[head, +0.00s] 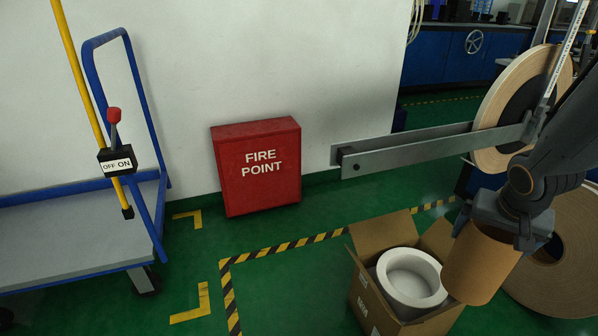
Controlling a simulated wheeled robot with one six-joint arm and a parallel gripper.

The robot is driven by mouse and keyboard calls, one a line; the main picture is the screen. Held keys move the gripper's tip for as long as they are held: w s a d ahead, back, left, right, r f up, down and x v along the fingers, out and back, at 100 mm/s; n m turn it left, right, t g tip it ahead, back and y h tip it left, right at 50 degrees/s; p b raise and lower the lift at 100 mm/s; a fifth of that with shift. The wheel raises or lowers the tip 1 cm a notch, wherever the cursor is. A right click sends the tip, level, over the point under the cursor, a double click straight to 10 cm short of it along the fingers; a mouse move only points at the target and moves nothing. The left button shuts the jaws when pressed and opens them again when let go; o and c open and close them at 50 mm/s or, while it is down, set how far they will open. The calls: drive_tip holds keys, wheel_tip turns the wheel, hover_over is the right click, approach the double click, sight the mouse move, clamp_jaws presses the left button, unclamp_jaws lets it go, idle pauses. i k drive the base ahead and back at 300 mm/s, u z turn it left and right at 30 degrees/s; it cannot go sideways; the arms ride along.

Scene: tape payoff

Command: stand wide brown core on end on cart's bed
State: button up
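The wide brown core (480,265) is a short, broad cardboard tube at the lower right, slightly tilted. My gripper (522,236) is at its upper right side and looks shut on its wall. The core appears held up in front of the right side of the open box, and its far side and inside are hidden. The cart (80,270) stands at the left, with a flat grey bed and a blue tube frame. The visible part of its bed is bare.
An open cardboard box (367,300) holds a white core (412,278). A red fire point box (258,172) is by the wall. Green floor lies clear before the cart.

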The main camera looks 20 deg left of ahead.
sight(117, 230)
drive_tip(key=k, duration=0.5)
drive_tip(key=u, duration=0.95)
drive_tip(key=i, duration=0.65)
drive_tip(key=u, duration=1.35)
drive_tip(key=i, duration=1.9)
drive_tip(key=u, duration=0.05)
